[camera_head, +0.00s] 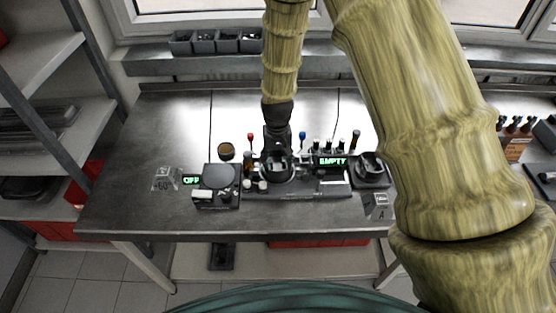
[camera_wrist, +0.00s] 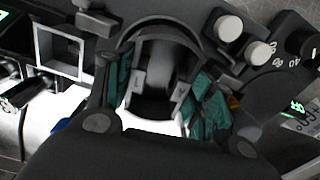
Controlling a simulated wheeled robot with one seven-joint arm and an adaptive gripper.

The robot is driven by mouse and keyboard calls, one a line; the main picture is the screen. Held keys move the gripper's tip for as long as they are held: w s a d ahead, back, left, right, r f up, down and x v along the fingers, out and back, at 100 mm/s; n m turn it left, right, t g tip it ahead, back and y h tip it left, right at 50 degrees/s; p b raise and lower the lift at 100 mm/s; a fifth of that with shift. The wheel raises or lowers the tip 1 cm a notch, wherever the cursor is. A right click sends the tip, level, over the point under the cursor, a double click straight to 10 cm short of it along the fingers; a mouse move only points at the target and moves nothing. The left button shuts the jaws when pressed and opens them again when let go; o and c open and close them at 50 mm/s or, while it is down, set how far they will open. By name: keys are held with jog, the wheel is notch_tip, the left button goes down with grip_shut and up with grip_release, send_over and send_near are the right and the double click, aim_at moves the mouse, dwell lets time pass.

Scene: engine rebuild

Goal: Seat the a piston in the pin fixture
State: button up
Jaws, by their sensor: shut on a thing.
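My gripper (camera_head: 277,148) reaches down to the middle of the bench. In the wrist view its teal-padded fingers (camera_wrist: 160,88) stand on both sides of a dark grey rounded piston (camera_wrist: 159,62) and are shut on it. The pin fixture (camera_head: 310,187) is a long dark base on the bench under my gripper, with a round holder. A dark curved rim of it shows around the far side of the piston in the wrist view (camera_wrist: 150,28). The piston is at this holder; whether it rests fully down in it I cannot tell. A green display (camera_head: 332,161) reads EMPTY.
A dark round-plate device (camera_head: 219,178) with an OFF display (camera_head: 191,180) stands left. A round dark holder (camera_head: 370,167) stands right. Several small upright tools (camera_head: 328,145) stand behind the fixture. Clear blocks marked +60 (camera_head: 165,179) and A (camera_head: 379,206) lie near.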

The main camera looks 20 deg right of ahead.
jog(key=shift+f, duration=0.25)
dwell(0.6)
jog(key=o, duration=1.4)
jog(key=shift+o, duration=0.4)
jog(key=o, duration=0.3)
jog(key=shift+o, duration=0.2)
jog(key=shift+r, duration=0.15)
jog(key=shift+r+p, duration=2.05)
jog(key=shift+r, duration=0.95)
